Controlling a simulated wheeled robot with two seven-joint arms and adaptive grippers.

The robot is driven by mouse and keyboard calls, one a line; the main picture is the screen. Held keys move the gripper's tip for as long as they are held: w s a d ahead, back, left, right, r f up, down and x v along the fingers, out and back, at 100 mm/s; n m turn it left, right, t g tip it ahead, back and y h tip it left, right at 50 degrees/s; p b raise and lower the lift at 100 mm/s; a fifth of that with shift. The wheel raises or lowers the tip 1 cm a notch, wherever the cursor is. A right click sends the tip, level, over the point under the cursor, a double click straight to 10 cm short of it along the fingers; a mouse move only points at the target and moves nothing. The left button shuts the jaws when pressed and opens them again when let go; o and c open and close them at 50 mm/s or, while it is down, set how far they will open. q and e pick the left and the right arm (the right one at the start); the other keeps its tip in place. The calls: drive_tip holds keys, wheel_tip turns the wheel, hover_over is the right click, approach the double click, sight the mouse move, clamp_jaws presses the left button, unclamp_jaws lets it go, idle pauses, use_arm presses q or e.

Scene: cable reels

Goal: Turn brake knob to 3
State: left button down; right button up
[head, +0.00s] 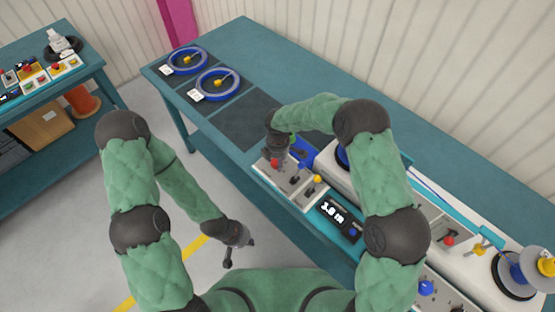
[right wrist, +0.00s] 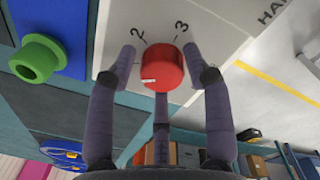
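The brake knob, a red round knob (right wrist: 161,66), sits on a white panel with printed "2" and "3" beside it in the right wrist view. A short white mark shows on its near left side. In the head view the red knob (head: 274,162) shows just under my right gripper (head: 277,158). My right gripper (right wrist: 160,60) has its fingers on both sides of the knob, with narrow gaps visible, so it is open around it. A third finger is below the knob. My left gripper (head: 240,253) hangs open and empty over the floor, away from the bench.
The panel carries levers and a yellow knob (head: 317,179), beside a display (head: 338,214). Blue reels (head: 217,84) lie on the bench's far end. A grey reel (head: 518,272) stands at right.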

drive_tip(key=c, duration=0.5)
drive_tip(key=shift+c, duration=0.2)
